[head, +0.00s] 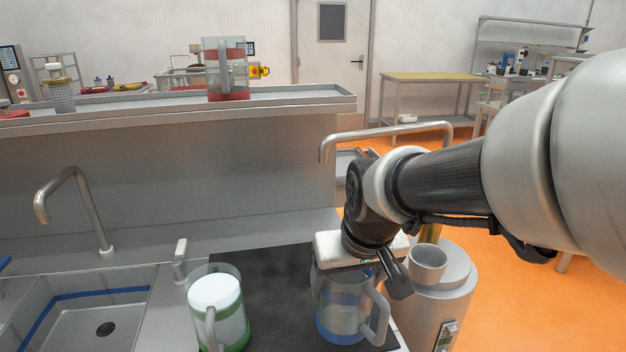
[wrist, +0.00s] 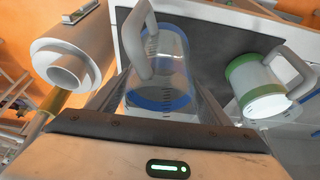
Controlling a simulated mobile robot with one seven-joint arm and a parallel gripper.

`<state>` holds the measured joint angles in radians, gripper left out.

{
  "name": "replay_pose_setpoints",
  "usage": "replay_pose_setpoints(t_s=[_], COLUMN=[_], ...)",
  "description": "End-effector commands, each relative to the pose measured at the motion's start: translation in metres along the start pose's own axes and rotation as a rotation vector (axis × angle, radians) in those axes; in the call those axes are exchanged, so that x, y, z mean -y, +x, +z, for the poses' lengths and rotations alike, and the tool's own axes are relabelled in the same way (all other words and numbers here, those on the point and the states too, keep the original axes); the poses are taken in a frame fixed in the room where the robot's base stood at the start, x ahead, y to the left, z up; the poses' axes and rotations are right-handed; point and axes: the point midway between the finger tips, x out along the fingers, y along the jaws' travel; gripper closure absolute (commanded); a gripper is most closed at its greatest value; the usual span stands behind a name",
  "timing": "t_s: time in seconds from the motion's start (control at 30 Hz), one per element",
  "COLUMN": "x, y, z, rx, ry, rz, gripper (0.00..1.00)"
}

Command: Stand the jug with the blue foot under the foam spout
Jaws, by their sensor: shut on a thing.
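The jug with the blue foot (head: 341,325) is clear, with a blue band at its bottom and a grey handle. It is upright at the right end of the dark mat (head: 270,265); I cannot tell whether its foot touches it. My gripper (head: 378,268) is shut on this jug, partly hiding its top. The wrist view shows the jug (wrist: 172,60) between the two fingers (wrist: 155,85), apparently empty. A long bent spout (head: 385,132) rises behind my wrist, and another bent spout (head: 70,185) stands over the sink. I cannot tell which is the foam spout.
A green-footed jug (head: 216,305) with white contents stands left of the held jug. A red-banded jug (head: 226,75) stands on the raised shelf (head: 130,107). A pale cylinder machine (head: 440,300) with a cup-like top stands close on the right. The sink (head: 85,315) is front left.

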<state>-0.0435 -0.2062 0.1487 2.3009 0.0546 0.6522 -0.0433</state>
Motion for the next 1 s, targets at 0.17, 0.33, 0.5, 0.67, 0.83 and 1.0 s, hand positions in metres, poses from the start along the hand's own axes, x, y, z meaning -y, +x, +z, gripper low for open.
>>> replay_pose_setpoints(t_s=[0.17,0.33,0.5,0.67,0.83,1.0], x=[0.0,0.0,0.0,0.0,0.0,0.0], y=[0.019,0.037,0.052,0.06,0.064,0.086], z=[-0.042,-0.085,-0.124,-0.145,-0.154,-0.147], rx=[0.002,0.002,0.0,0.0,-0.001,0.003], ry=[0.001,0.001,0.001,0.001,0.002,0.002], rz=[-0.001,-0.002,-0.002,0.0,0.0,0.0], gripper=[0.54,0.54,0.54,0.54,0.54,0.54])
